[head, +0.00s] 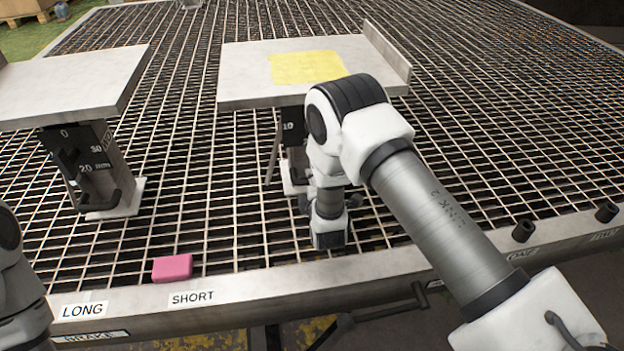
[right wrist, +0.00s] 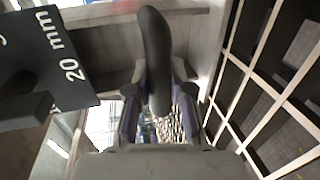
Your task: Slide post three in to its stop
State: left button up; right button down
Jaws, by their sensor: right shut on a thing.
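Post three is not marked by any label that I can read. A middle post (head: 295,150) stands on the grid under the middle plate, mostly hidden behind my right arm. My right gripper (right wrist: 157,92) is at its front, and in the right wrist view it is shut on a black curved handle (right wrist: 153,45). A black scale plate (right wrist: 60,55) reading 20 mm is beside the fingers on the left. In the head view my right fingers are mostly hidden. Only part of my left arm shows at the left edge; its gripper is out of view.
Another post (head: 115,165) with a scale and black handle carries the left plate (head: 75,85). The middle plate (head: 240,70) bears a yellow sheet (head: 306,67). A pink block (head: 172,268) lies near the front rail (head: 250,290), labelled LONG and SHORT. Open grid lies to the right.

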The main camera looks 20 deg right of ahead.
jog(key=shift+a, duration=0.2)
jog(key=c, duration=1.2)
grip_release()
jog(key=shift+o, duration=1)
jog(key=shift+w+a, duration=0.15)
jog(key=shift+a, duration=0.05)
jog(key=shift+d, duration=0.1)
jog(key=shift+s, duration=0.35)
jog(key=v, duration=1.1)
jog(key=shift+s, duration=0.15)
jog(key=shift+r, duration=0.1)
